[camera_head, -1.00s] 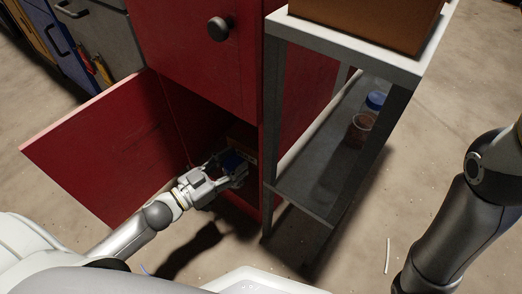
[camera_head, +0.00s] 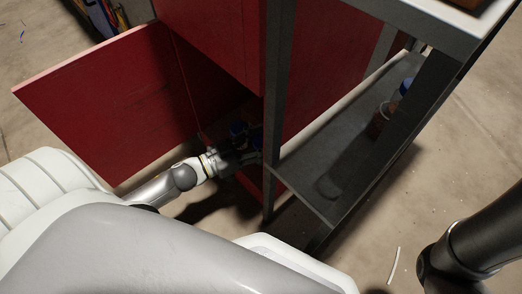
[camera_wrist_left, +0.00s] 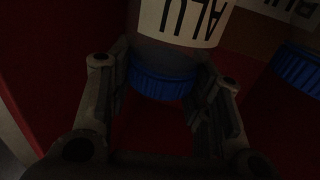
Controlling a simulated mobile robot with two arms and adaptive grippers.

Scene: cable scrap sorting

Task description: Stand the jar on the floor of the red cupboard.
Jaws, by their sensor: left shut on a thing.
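The red cupboard (camera_head: 215,45) stands with its lower door (camera_head: 105,110) swung open to the left. My left gripper (camera_head: 246,150) reaches into the dark lower opening. In the left wrist view its fingers (camera_wrist_left: 165,100) are shut on a jar (camera_wrist_left: 180,50) with a blue lid and a white label reading ALU. A second blue lid (camera_wrist_left: 298,70) shows beside it on the right. In the head view a blue lid (camera_head: 238,128) shows at the gripper; I cannot tell which jar it belongs to. Whether the held jar touches the cupboard floor is hidden by shadow.
A grey metal shelf unit (camera_head: 345,130) stands close to the right of the opening. A blue-lidded container (camera_head: 405,86) and a brownish jar (camera_head: 379,122) stand on its lower shelf. A cardboard box (camera_head: 480,6) sits on top.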

